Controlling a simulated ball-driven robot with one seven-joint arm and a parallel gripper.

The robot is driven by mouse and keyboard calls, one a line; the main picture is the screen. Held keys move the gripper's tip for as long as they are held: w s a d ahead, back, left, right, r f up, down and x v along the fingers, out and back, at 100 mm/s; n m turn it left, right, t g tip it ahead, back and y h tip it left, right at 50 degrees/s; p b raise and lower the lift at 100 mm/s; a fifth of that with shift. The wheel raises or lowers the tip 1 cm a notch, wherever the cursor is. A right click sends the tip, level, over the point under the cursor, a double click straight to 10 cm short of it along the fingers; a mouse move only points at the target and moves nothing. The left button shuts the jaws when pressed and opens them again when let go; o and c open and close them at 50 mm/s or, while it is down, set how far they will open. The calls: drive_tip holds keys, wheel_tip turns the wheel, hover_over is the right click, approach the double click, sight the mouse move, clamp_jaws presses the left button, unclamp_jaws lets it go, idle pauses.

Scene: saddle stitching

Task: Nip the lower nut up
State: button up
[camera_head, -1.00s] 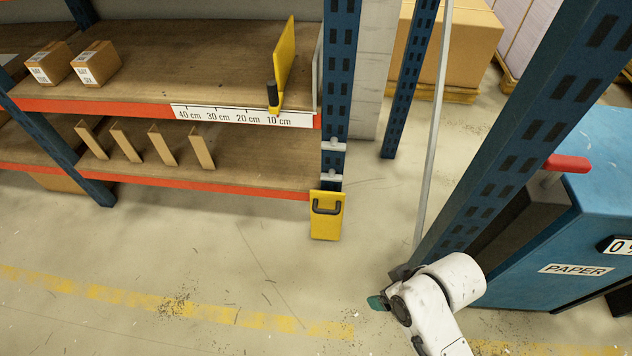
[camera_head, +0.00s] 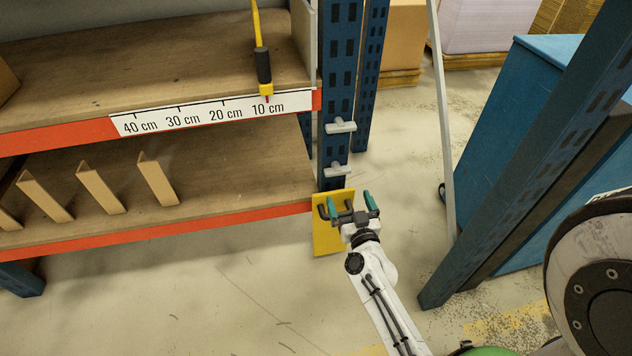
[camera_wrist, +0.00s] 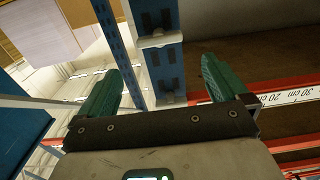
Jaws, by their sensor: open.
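Two grey winged nuts sit one above the other on the blue rack upright (camera_head: 341,65). In the head view the lower nut (camera_head: 337,170) is just above the yellow plate, and the upper nut (camera_head: 340,126) is above it. My gripper (camera_head: 351,204), with green fingers, is open and empty. In the head view it appears below the lower nut, in front of the yellow plate. In the wrist view both nuts (camera_wrist: 160,40) (camera_wrist: 173,98) show between and beyond the spread fingers (camera_wrist: 160,88); I cannot tell which is the lower one there.
A yellow plate (camera_head: 325,240) with a dark handle hangs at the upright's foot, partly behind my gripper. Left are shelves with orange beams, a centimetre scale (camera_head: 210,113) and cardboard dividers (camera_head: 100,187). A blue cabinet (camera_head: 510,110) and another upright stand right. Floor between is open.

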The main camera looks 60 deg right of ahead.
sight(339, 173)
drive_tip(key=x, duration=1)
drive_tip(key=shift+w+d+b, duration=0.25)
drive_tip(key=shift+d+b, duration=0.05)
drive_tip(key=shift+c, duration=0.3)
drive_tip(key=c, duration=0.7)
